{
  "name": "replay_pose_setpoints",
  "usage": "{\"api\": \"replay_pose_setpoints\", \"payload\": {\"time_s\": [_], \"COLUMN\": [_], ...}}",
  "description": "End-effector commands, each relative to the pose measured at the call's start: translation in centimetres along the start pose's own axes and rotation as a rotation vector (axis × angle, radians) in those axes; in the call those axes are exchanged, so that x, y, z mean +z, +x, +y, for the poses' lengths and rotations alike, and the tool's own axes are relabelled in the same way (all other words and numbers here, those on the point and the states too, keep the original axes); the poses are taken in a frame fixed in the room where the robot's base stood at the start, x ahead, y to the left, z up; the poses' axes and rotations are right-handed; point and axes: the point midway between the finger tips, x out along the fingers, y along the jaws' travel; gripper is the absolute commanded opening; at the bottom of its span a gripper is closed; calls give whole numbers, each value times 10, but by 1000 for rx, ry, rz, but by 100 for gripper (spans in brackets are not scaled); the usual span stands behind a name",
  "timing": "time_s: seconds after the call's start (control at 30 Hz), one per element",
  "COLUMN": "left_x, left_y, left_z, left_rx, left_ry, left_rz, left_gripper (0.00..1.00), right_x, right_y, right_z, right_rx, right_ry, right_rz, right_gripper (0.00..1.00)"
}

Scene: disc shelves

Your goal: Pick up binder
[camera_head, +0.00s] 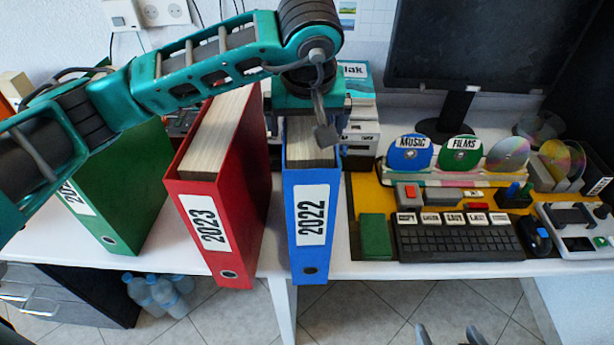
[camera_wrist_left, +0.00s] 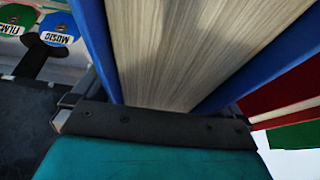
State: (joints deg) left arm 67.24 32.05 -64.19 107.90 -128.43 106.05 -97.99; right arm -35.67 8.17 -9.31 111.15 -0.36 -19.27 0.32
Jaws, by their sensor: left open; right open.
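Three binders stand upright at the front of the white table: a green one (camera_head: 130,190) on the left, a red one labelled 2023 (camera_head: 222,180) in the middle and a blue one labelled 2022 (camera_head: 312,225) on the right. My left gripper (camera_head: 300,125) is open over the top of the blue binder, with a finger visible at its right side. In the left wrist view the blue binder's covers and page block (camera_wrist_left: 165,50) fill the middle, close to the gripper. Contact cannot be told. My right gripper (camera_head: 450,337) is open and empty at the bottom edge.
The red binder stands close to the left of the blue one. To the right are a green box (camera_head: 375,237), a keyboard (camera_head: 455,238), a disc rack (camera_head: 455,178) with several discs, and a mouse (camera_head: 535,236). A monitor (camera_head: 470,45) stands behind.

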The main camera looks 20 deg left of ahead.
Motion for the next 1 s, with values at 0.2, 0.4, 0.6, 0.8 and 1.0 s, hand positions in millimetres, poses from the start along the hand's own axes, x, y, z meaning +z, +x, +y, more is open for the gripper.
{"api": "replay_pose_setpoints", "payload": {"time_s": [0.2, 0.4, 0.6, 0.8, 1.0], "left_x": [0, 0, 1, 2, 2], "left_y": [0, 1, 3, 4, 4], "left_z": [0, 0, 0, 0, 0], "left_rx": [-1, -1, -1, -1, -1], "left_ry": [0, 0, -1, -1, -1], "left_rz": [0, 0, 1, 1, 0], "left_gripper": [100, 100, 100, 100, 100], "right_x": [0, 1, 4, 7, 8], "right_y": [0, 2, 3, 5, 5], "right_z": [0, 0, 0, 0, 0], "right_rx": [0, 0, 0, 0, -1], "right_ry": [0, 0, 0, 0, 0], "right_rz": [1, 2, 1, 1, -1], "right_gripper": [90, 90, 90, 90, 90]}}
